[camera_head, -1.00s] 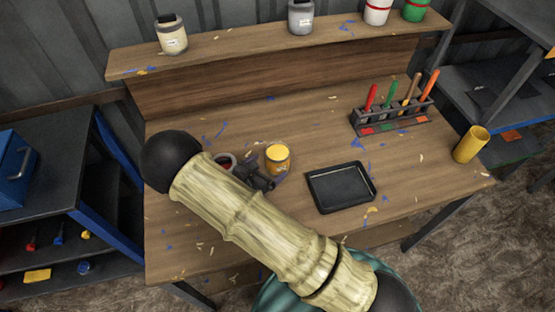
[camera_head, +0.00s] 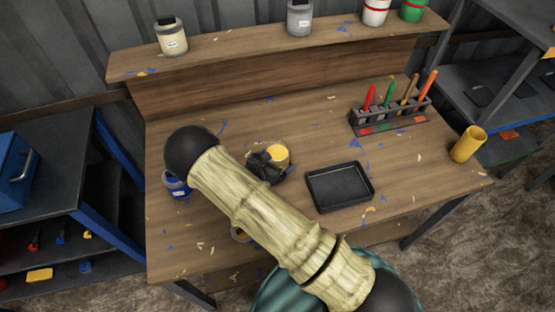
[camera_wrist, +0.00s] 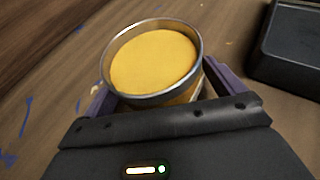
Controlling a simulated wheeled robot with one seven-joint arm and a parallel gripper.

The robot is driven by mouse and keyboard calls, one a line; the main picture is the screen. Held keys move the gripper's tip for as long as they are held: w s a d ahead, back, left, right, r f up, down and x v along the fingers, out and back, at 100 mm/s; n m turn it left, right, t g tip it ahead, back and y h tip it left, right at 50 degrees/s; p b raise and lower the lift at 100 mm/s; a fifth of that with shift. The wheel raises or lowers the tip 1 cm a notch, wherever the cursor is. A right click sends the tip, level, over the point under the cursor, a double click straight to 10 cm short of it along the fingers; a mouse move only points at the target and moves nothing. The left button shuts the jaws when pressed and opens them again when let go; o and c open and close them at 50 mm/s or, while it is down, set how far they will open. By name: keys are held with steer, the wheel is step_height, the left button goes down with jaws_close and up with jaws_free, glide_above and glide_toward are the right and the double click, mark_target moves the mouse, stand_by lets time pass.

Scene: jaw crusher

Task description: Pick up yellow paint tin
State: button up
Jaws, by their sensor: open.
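The yellow paint tin (camera_head: 278,154) stands upright on the wooden workbench (camera_head: 330,130), left of the black tray. My gripper (camera_head: 266,167) is right at the tin and hides part of its front and left side in the head view. In the wrist view the tin (camera_wrist: 153,62) is large, with yellow paint inside a metal rim. The open fingers of my gripper (camera_wrist: 150,100) show on the left and right sides of the tin's lower body. The fingertips are partly hidden behind the tin, so I cannot tell whether they touch it.
A black tray (camera_head: 340,187) lies right of the tin. A rack (camera_head: 390,119) of colored-handled tools stands behind the tray, and a yellow cup (camera_head: 467,144) is at the right edge. A blue tin (camera_head: 176,185) stands at left, partly behind my arm. Tins line the raised shelf (camera_head: 235,50).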

stand_by(0.3)
steer(key=c, duration=1.4)
steer(key=shift+c, duration=0.2)
steer(key=shift+r, duration=0.15)
step_height(320, 180, up, 10)
steer(key=b, duration=0.1)
steer(key=shift+b, duration=0.3)
